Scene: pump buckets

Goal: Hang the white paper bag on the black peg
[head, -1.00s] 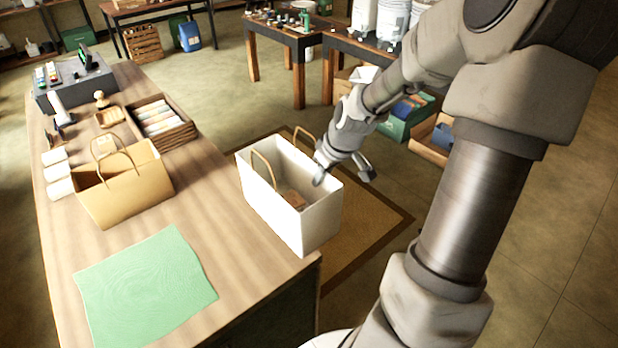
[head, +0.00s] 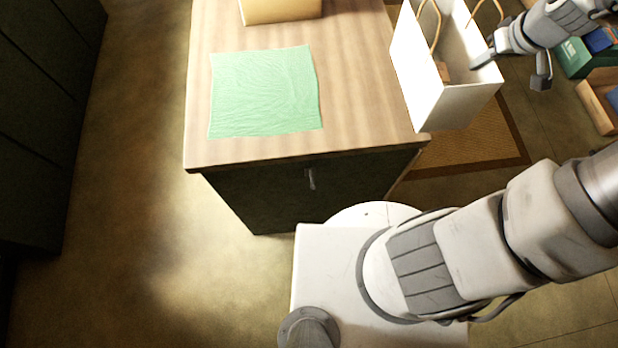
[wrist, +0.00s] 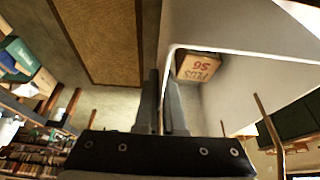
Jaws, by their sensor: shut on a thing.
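The white paper bag (head: 412,72) is upright at the right side of the wooden counter in the head view. Its brown loop handles stand above the open top. My gripper (head: 513,68) is at the bag's right rim, with one finger inside and one outside. In the wrist view, my gripper (wrist: 162,88) is shut on the wall of the bag (wrist: 230,85). A small brown box (wrist: 200,67) with red print lies inside the bag. The bag's underside contact is hidden. The black peg is not in view.
The wooden counter (head: 355,75) carries a green cloth (head: 265,92) and part of a tan bag (head: 280,9). A brown mat (head: 465,145) lies on the floor under the bag. Crates (head: 600,98) stand at the far right. Floor left of the counter is clear.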

